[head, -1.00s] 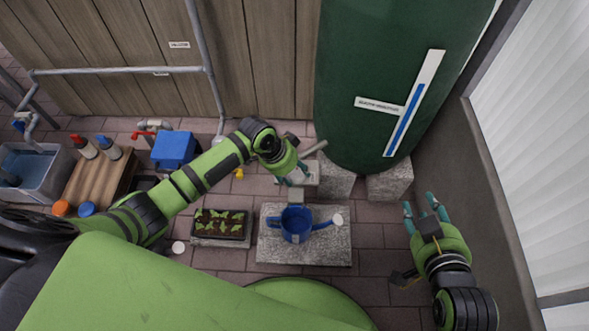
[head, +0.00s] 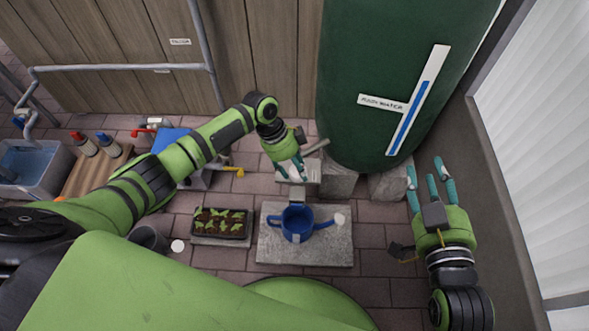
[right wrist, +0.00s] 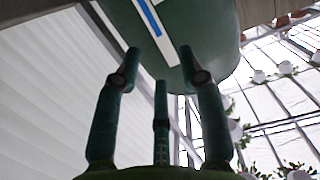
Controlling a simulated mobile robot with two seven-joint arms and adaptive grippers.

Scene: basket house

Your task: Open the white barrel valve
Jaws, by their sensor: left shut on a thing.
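The green rain-water barrel (head: 350,90) stands at the back right of the head view, with a white label and a blue level strip. A grey pipe (head: 316,146) sticks out low at its left side. My left gripper (head: 299,171) is at the barrel's outlet and is shut on a small white part, the valve (head: 294,172), mostly hidden by the fingers. My right gripper (head: 430,180) is open and empty, right of the barrel's base. Its spread fingers show in the right wrist view (right wrist: 160,85), with the barrel beyond them.
A blue watering can (head: 297,224) stands on a stone slab (head: 270,250) below the outlet. A seedling tray (head: 222,224) is to its left. A blue box (head: 172,146), bottles (head: 83,144) and a water basin (head: 30,168) are further left. A wall closes the right side.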

